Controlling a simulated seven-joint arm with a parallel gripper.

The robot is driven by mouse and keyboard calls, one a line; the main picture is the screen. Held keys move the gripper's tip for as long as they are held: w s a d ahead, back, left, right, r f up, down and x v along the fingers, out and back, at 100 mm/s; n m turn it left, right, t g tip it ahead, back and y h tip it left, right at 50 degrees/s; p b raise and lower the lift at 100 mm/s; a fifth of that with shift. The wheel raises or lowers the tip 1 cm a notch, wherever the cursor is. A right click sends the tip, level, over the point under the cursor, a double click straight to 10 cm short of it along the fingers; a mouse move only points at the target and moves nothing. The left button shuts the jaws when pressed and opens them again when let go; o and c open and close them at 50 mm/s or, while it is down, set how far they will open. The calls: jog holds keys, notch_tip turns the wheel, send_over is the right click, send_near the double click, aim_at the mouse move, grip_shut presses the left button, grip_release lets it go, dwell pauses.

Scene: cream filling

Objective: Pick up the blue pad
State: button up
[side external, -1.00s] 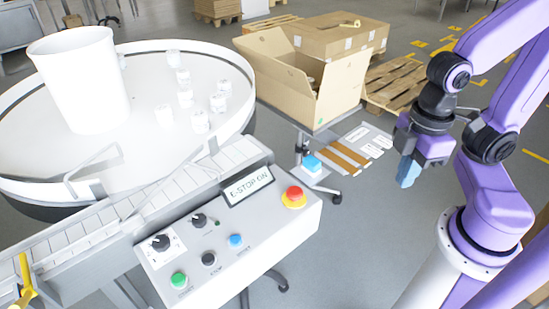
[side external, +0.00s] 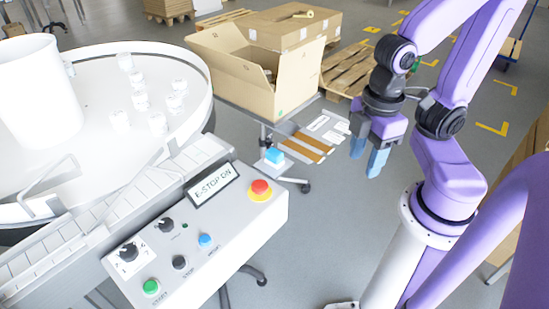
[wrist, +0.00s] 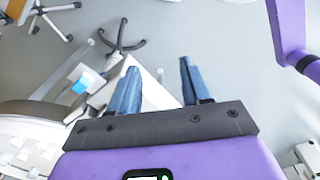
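The control panel (side external: 200,240) with a red emergency button (side external: 260,188) stands left of my arm, near the conveyor (side external: 95,210). The open cardboard box (side external: 240,80) is behind the pad. Grey floor (side external: 330,200) lies clear below my gripper.

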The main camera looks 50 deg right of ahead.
jog(key=o, duration=0.5)
jog(key=shift+w, duration=0.1)
jog(key=r+m, duration=0.1)
jog(key=m, duration=3)
send_over(274, 152)
notch_tip(274, 152, down, 16)
jog(key=shift+f, duration=0.1)
